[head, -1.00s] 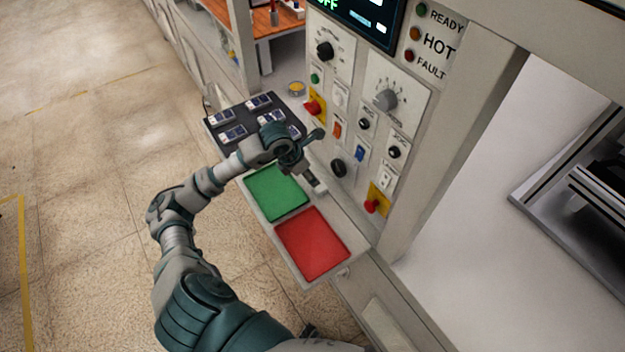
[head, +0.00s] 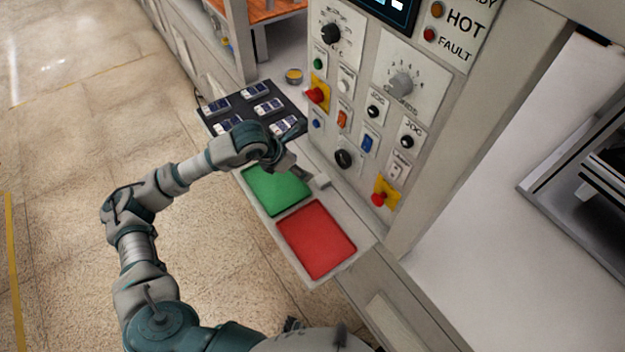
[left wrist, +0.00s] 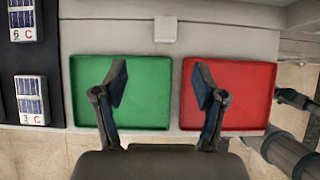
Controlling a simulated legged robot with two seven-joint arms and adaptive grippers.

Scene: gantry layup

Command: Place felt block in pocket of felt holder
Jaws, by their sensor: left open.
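My left gripper (head: 284,160) hangs over the far edge of the green pad in the head view. In the left wrist view the gripper (left wrist: 161,82) is open, with empty fingers apart over the green and red pads. A small pale block (head: 320,181) sits on the ledge just right of the gripper. It also shows in the left wrist view (left wrist: 165,29), beyond the fingertips. I cannot tell whether it is the felt block. No holder with a pocket is clearly recognisable. My right gripper is not in view.
The green pad (head: 272,190) and red pad (head: 317,240) lie in shallow trays. A black tray (head: 240,110) with several labelled cells lies beyond. A panel (head: 360,100) with knobs and buttons rises on the right. A yellow-topped round item (head: 294,76) stands behind.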

